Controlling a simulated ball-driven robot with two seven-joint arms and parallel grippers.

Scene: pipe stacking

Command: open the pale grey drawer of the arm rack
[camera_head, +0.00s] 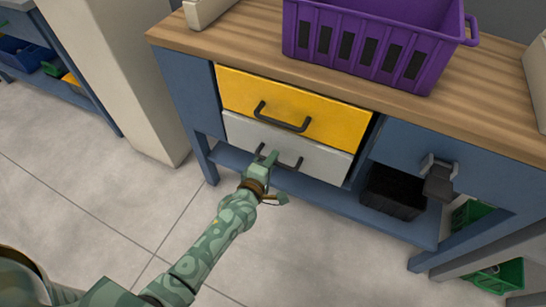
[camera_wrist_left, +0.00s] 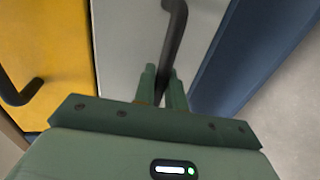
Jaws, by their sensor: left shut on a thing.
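The pale grey drawer (camera_head: 330,158) is the lower of two drawers in the blue bench, under a yellow drawer. Its front appears about flush with the yellow one; I see no clear gap. Its dark bar handle (camera_head: 297,163) is partly hidden behind my left gripper (camera_head: 266,160). In the left wrist view the handle (camera_wrist_left: 177,35) runs down between the two green fingertips of the left gripper (camera_wrist_left: 163,80), which is shut on it. The grey drawer front (camera_wrist_left: 130,45) fills the middle there. My right gripper is not in view.
The yellow drawer (camera_head: 335,121) with its own dark handle sits directly above. A purple crate (camera_head: 375,50) stands on the wooden top (camera_head: 240,45). A dark box (camera_head: 393,193) is on the lower shelf to the right. The floor (camera_head: 310,255) in front is clear.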

